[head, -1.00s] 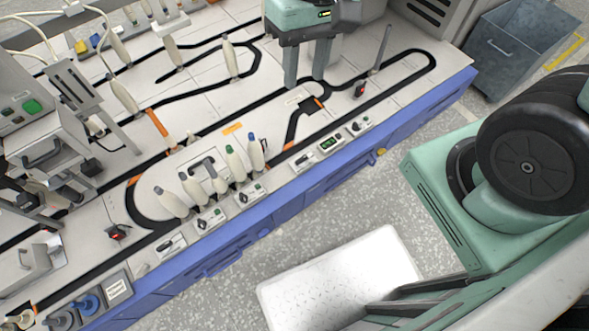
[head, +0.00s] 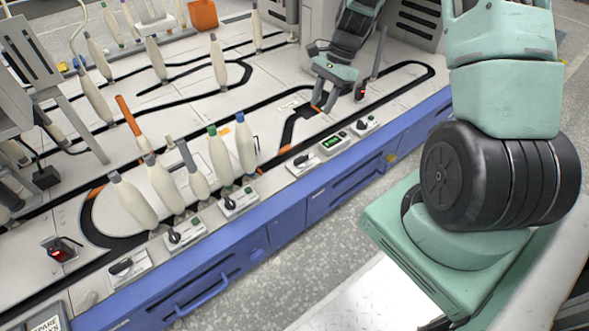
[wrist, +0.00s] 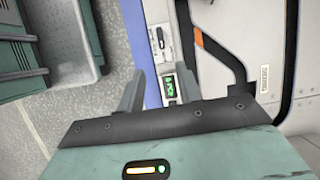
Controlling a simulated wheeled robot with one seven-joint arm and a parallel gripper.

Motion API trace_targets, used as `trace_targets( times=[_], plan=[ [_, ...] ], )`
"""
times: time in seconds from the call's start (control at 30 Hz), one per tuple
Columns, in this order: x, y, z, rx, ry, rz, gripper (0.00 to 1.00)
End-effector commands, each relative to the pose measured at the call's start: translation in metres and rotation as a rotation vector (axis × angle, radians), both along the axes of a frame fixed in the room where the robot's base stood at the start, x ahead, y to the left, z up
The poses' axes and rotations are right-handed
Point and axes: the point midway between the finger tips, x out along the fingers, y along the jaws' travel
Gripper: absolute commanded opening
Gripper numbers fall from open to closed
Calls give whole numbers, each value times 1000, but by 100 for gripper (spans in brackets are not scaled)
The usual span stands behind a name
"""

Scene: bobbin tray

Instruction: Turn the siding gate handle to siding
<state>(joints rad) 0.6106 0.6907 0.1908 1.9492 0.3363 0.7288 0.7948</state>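Small control plates line the front edge of the bench. One with a dark lever handle (head: 303,163) stands beside the track branch with an orange mark; this lever also shows in the wrist view (wrist: 160,38). Another plate with a dark handle (head: 364,125) is to the right, past a green-lit display (head: 333,142). No label is readable, so I cannot tell which is the siding gate handle. My gripper (head: 323,106) is above the bench behind these plates, pointing down. In the wrist view its fingers (wrist: 161,88) are apart and empty, with the display (wrist: 170,87) seen between them.
Several pale bobbins (head: 165,183) stand on the bench at left, beside more handle plates (head: 182,235). A red-and-black part (head: 361,91) and an upright grey post (head: 379,52) are close to my gripper's right. Black track (head: 405,72) loops behind. Speckled floor is open in front.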

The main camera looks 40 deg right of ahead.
Motion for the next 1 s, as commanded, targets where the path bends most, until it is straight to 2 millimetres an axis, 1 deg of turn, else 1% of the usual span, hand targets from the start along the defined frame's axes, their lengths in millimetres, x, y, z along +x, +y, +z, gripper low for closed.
trace_targets(
  times=[0.03,0.1,0.17,0.23,0.8,1.0],
  plan=[
    [0,-3,-6,2,3,-13,35],
    [0,-3,-10,3,4,-18,35],
    [0,0,-15,2,4,-18,35],
    [-1,4,-25,4,6,-16,35],
    [-3,49,-134,4,6,-13,35],
    [-3,59,-157,2,4,-12,35]
  ],
)
